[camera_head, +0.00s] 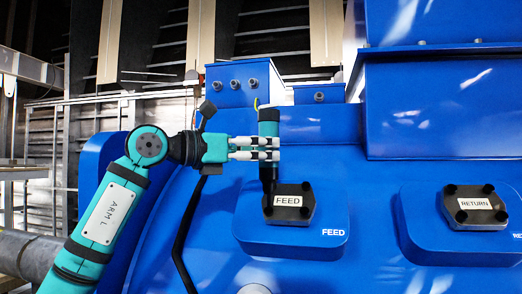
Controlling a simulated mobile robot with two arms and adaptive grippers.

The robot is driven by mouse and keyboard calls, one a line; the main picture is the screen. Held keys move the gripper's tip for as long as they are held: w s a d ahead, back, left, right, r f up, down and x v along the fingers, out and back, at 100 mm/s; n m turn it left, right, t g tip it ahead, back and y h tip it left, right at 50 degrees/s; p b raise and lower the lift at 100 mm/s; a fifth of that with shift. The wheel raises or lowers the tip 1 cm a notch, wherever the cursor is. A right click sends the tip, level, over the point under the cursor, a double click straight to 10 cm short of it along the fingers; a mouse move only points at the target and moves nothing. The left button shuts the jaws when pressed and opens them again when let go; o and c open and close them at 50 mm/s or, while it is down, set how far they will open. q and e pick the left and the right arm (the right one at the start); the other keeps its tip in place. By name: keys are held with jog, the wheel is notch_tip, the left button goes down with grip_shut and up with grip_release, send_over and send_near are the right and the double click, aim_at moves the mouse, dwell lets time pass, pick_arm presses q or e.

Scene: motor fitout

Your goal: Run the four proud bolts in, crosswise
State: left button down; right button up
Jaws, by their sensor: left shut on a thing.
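My left gripper (268,148) is shut on an upright driver tool (268,129) with a teal and black body. The tool's dark lower end points down at the left side of the FEED plate (290,215), over its left bolts; I cannot tell if it touches one. Dark bolts show at the plate's corners, such as the upper right one (306,186). The RETURN plate (474,217) to the right also has dark bolts at its corners. How far each bolt stands out is too small to tell. My right gripper is not in view.
The big blue motor housing (350,140) fills the middle and right. A blue box with several round fittings (234,84) stands behind my left gripper. A black cable (184,235) runs down the housing's left side. A metal railing (40,140) and a grey pipe (28,255) are at the left.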

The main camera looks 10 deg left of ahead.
aim_at(260, 128)
pick_arm(q)
jog(key=shift+s+f, duration=0.1)
jog(key=shift+f, duration=0.05)
jog(key=shift+w+r+p, duration=0.2)
jog(key=shift+r+p, duration=0.9)
jog(key=shift+r, duration=0.15)
jog(key=shift+s+r+p, duration=0.2)
jog(key=shift+r+p, duration=0.75)
jog(key=shift+r, duration=0.2)
jog(key=shift+f, duration=0.1)
jog(key=c, duration=1.4)
grip_release()
jog(key=shift+w, duration=0.1)
grip_shut()
